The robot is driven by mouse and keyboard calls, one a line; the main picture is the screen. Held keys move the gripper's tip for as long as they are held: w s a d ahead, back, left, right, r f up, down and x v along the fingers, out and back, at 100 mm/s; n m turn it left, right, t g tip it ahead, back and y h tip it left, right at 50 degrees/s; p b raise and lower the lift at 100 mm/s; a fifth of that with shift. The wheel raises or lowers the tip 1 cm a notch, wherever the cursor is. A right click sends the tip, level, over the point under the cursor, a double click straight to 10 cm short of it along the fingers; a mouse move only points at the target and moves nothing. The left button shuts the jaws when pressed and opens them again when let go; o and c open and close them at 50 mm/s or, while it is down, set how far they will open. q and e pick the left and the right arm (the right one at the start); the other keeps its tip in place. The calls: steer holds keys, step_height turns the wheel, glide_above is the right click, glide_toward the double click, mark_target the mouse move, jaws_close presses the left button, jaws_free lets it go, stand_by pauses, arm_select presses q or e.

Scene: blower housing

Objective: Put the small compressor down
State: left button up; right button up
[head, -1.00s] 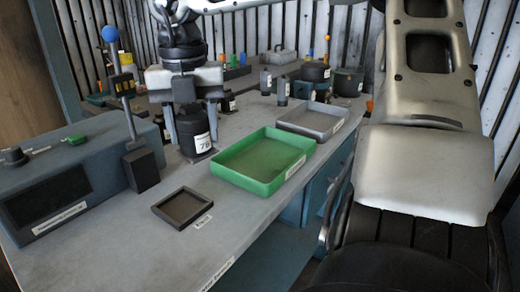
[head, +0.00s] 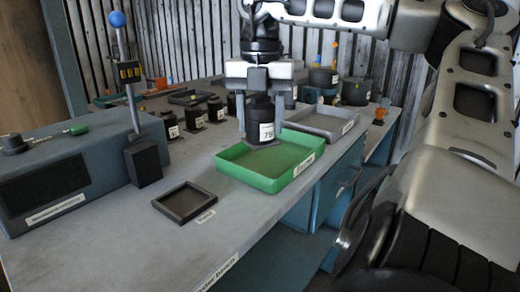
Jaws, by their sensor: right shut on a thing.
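The small compressor (head: 260,124) is a dark cylinder with a white label that reads like "7B". My right gripper (head: 260,100) is shut on it and holds it upright over the back left part of the green tray (head: 228,165). The compressor's base plate shows just above the tray floor; I cannot tell whether it touches. My left gripper is not in view.
A grey tray (head: 345,127) stands behind the green one. A small dark tray (head: 160,206) lies at the front. A blue-grey machine (head: 90,170) with a blue-knobbed post (head: 128,70) stands left. Several dark labelled parts stand behind.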

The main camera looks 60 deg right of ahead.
steer(key=w+d+f, duration=0.1)
steer(key=d+f, duration=0.1)
steer(key=f, duration=0.1)
steer(key=w+d+f, duration=0.1)
steer(key=d+f, duration=0.1)
steer(key=shift+w, duration=0.35)
steer(key=shift+w+d+f, duration=0.3)
steer(key=shift+d+f, duration=0.1)
steer(key=shift+f, duration=0.15)
step_height(320, 180, down, 3)
steer(key=shift+d+r+b, duration=0.1)
steer(key=shift+r+b, duration=0.1)
steer(key=shift+b, duration=0.1)
steer(key=shift+f, duration=0.3)
steer(key=shift+f, duration=0.1)
